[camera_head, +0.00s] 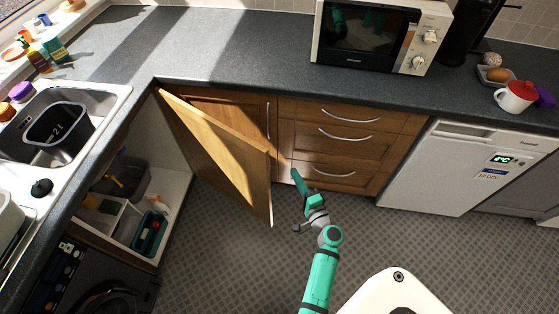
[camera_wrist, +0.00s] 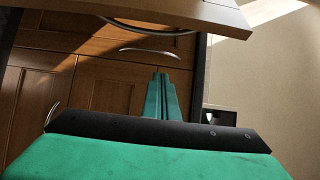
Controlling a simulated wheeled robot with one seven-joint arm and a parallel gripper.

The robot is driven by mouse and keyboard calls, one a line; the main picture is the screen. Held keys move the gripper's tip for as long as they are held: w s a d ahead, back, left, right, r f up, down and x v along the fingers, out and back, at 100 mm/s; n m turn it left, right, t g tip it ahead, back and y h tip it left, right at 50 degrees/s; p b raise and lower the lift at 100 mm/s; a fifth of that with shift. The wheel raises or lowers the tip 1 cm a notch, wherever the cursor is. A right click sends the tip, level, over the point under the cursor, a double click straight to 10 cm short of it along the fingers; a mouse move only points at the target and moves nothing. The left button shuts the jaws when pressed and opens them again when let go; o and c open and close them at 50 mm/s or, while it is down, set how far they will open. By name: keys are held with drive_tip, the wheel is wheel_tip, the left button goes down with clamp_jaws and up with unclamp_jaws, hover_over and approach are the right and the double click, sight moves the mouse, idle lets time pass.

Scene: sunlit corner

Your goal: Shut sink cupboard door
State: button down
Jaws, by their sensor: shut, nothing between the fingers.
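The wooden sink cupboard door (camera_head: 225,150) stands open. It is hinged near the inner corner and its free edge swings out over the floor. The sink cupboard (camera_head: 178,190) under the left counter is exposed, with its contents showing. My gripper (camera_head: 296,177) is shut and empty, to the right of the door's free edge, in front of the drawers and apart from the door in the picture. In the wrist view the closed green fingers (camera_wrist: 161,82) point toward wooden fronts with metal handles. A wooden panel edge crosses the top of that view; I cannot tell which panel it is.
Closed drawers (camera_head: 340,150) stand behind my gripper, and a white appliance (camera_head: 463,168) is to their right. A grey caddy (camera_head: 128,178) and a green item (camera_head: 150,233) sit inside the cupboard. The tiled floor (camera_head: 220,270) left of my arm is clear.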

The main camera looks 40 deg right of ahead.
drive_tip(key=w+a, duration=0.2)
drive_tip(key=w, duration=0.8)
idle(0.3)
